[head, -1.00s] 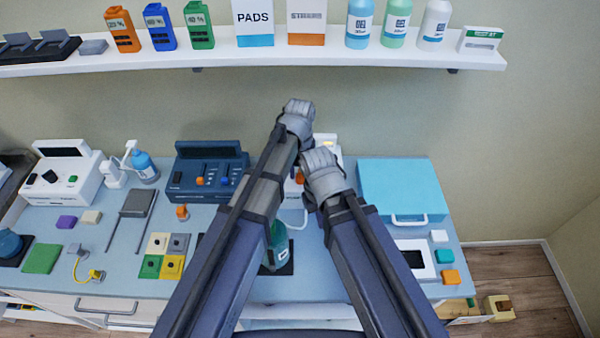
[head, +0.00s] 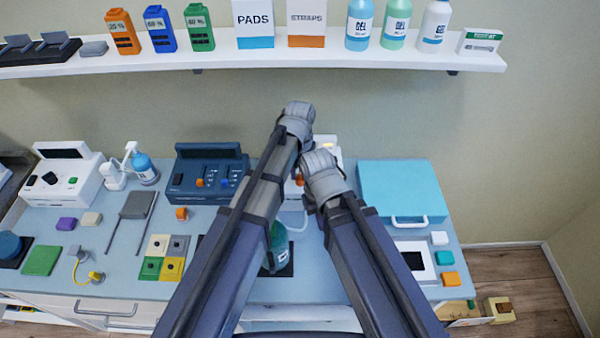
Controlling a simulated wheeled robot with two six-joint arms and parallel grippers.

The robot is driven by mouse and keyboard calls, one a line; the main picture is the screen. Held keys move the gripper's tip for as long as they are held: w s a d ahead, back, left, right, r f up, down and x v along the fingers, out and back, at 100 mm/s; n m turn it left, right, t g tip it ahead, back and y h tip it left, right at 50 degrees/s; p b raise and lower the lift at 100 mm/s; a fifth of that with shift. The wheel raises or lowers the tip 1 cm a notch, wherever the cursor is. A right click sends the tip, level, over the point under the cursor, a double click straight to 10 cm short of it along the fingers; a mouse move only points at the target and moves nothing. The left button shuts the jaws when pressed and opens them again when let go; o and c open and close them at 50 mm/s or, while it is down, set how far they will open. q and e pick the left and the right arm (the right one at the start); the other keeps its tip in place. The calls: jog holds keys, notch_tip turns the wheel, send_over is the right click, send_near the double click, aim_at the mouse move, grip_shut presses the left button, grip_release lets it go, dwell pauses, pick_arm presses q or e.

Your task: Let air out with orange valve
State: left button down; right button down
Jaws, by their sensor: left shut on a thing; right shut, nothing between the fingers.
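A small orange part (head: 299,181), perhaps the orange valve, shows just left of my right gripper, in front of a white device (head: 333,146). Most of that device is hidden behind my arms. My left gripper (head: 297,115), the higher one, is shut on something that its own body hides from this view. My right gripper (head: 320,165) is shut and empty, just below and right of the left one. Its fingertips are hidden, so I cannot tell whether it touches the device. A pale tube (head: 296,222) shows between my forearms.
A green bottle (head: 279,240) stands on a dark pad (head: 284,267), partly behind my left arm. A dark blue console (head: 208,172) with an orange knob stands left, a light-blue case (head: 402,185) right. A loaded shelf (head: 270,57) runs above at the back.

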pick_arm(q)
jog(key=m, duration=1)
jog(key=shift+m, duration=2.2)
jog(key=c, duration=0.9)
grip_release()
jog(key=shift+r, duration=0.2)
